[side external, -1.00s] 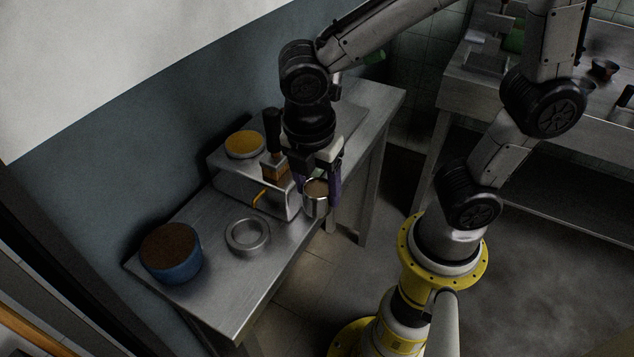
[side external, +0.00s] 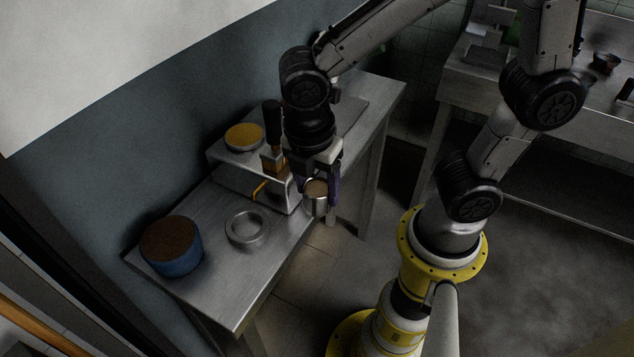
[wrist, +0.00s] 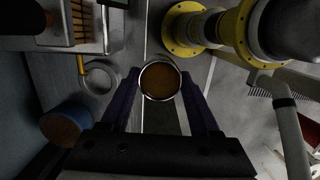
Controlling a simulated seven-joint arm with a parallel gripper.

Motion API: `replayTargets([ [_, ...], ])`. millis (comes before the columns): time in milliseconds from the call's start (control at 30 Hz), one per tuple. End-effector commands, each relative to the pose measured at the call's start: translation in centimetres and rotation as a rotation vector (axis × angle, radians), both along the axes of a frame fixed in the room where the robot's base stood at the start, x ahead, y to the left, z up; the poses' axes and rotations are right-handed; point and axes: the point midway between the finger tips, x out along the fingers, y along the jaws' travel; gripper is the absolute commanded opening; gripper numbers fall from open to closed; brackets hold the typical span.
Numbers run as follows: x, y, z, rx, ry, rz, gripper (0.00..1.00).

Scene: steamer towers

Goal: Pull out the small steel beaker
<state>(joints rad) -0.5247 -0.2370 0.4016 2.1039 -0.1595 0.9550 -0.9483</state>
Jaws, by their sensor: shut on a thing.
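The small steel beaker (side external: 316,197) has a shiny metal wall and brown contents level across its top. My gripper (side external: 319,186) is shut on it, with one dark purple finger on each side. It is held upright near the front edge of the steel table, in front of the steel stand. In the wrist view the beaker (wrist: 160,81) is seen from above, between the fingertips of my gripper (wrist: 160,84). Its underside cannot be judged against the table from these views.
A steel stand (side external: 240,184) carries a yellow-topped round item (side external: 243,137); a dark-handled brush (side external: 273,140) is beside it. A steel ring (side external: 246,230) and a blue, brown-topped tub (side external: 172,247) stand on the table (side external: 225,290). Floor lies open in front.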

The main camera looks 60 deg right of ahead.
Motion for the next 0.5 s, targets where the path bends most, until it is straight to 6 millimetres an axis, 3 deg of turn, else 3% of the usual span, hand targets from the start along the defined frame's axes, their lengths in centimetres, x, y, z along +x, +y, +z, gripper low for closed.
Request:
replayTargets([
  [500,-0.02,-0.01,-0.94,0.0,0.0,0.0,0.0],
])
